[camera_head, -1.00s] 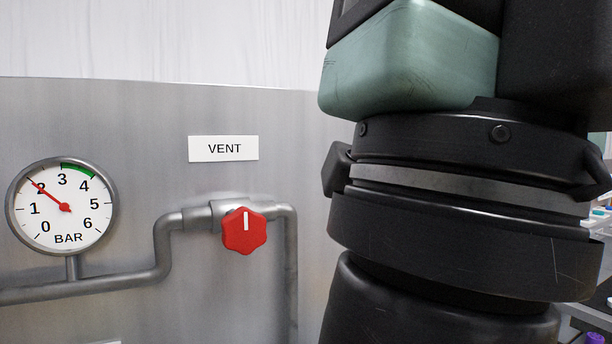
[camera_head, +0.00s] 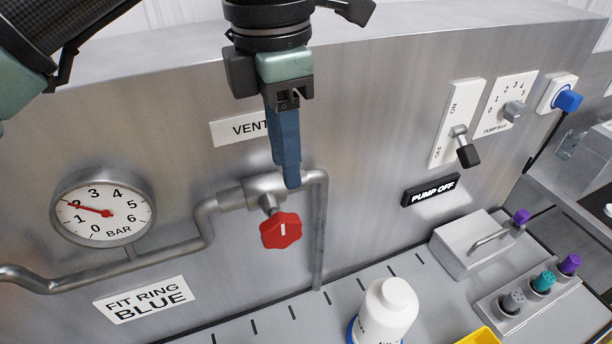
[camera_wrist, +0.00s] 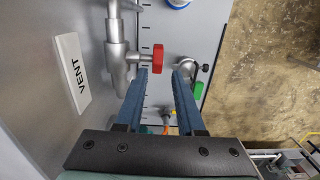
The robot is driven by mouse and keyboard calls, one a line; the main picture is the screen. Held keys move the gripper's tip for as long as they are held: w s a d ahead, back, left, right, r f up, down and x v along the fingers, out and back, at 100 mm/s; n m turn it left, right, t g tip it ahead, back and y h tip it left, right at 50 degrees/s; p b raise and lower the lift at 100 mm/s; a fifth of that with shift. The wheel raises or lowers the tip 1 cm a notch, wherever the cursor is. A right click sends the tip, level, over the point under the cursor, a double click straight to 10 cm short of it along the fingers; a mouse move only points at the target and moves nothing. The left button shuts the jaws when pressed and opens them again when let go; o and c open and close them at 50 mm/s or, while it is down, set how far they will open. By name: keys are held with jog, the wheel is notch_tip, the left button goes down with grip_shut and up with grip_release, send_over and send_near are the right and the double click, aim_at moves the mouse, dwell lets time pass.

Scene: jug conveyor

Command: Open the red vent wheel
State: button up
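The red vent wheel (camera_head: 281,231) sits on a valve on the grey pipe, below the VENT label (camera_head: 238,129). Its white mark is near upright. In the wrist view the wheel (camera_wrist: 158,58) is edge-on, just beyond the fingertips and roughly between their lines. My gripper (camera_head: 292,184) points down with blue fingers just above the wheel, apart from it. In the wrist view the fingers of my gripper (camera_wrist: 160,74) are spread with nothing between them. The pressure gauge (camera_head: 103,207) has its red needle near 2.
The grey pipe (camera_head: 207,228) runs along the steel panel (camera_head: 370,130). A white jug (camera_head: 388,307) with a blue ring stands on the surface below. A FIT RING BLUE label (camera_head: 146,299) is at lower left.

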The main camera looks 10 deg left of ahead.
aim_at(280, 216)
jog(key=shift+s+a+f, duration=0.2)
jog(key=shift+a+f, duration=0.15)
jog(key=shift+a, duration=0.3)
notch_tip(280, 216, down, 12)
jog(key=p, duration=0.5)
jog(key=shift+d, duration=0.1)
grip_shut()
